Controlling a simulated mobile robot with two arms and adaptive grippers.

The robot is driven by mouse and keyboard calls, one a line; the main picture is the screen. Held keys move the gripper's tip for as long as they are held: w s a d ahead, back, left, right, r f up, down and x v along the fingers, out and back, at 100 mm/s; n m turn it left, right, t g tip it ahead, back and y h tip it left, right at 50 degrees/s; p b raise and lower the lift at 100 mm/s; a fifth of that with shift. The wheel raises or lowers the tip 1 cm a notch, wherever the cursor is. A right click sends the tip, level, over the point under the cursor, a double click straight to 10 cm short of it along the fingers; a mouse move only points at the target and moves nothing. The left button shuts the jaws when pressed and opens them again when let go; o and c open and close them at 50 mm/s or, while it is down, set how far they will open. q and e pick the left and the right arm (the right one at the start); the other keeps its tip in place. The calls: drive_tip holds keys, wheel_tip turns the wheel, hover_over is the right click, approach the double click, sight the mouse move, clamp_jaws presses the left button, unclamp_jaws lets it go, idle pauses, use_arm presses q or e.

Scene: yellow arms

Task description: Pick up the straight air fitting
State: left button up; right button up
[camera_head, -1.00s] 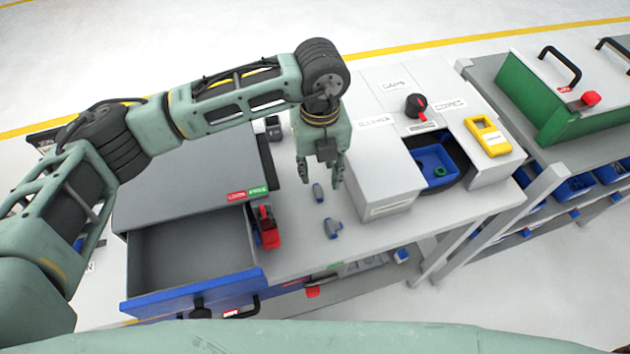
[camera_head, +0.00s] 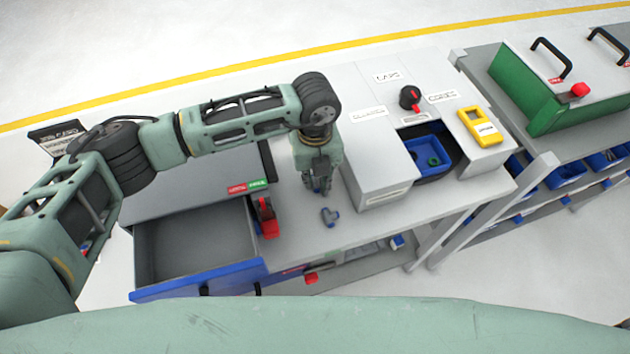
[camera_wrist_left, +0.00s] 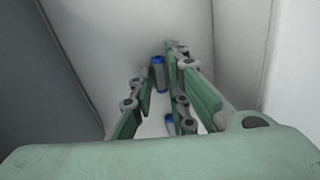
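The straight air fitting (camera_wrist_left: 158,73) is a short grey tube with blue ends. It lies on the grey table (camera_head: 290,232), and in the head view my gripper hides it. My left gripper (camera_head: 318,187) points down over that spot. In the left wrist view its two fingers (camera_wrist_left: 160,80) are apart, with the fitting showing in the gap between them. I cannot tell whether they touch it. A T-shaped grey-blue fitting (camera_head: 330,217) lies just in front of the gripper. A second blue-ended piece (camera_wrist_left: 171,124) is partly hidden between the fingers. My right gripper is not in view.
A grey cabinet with an open, blue-fronted drawer (camera_head: 195,240) stands left, beside a red tool (camera_head: 267,217). A white box (camera_head: 378,170) is close on the right. Beyond it are a blue bin (camera_head: 430,158) and a yellow device (camera_head: 482,128).

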use_arm(q)
drive_tip(key=shift+c, duration=1.2)
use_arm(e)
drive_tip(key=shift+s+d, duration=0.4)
use_arm(q)
drive_tip(key=shift+r, duration=0.1)
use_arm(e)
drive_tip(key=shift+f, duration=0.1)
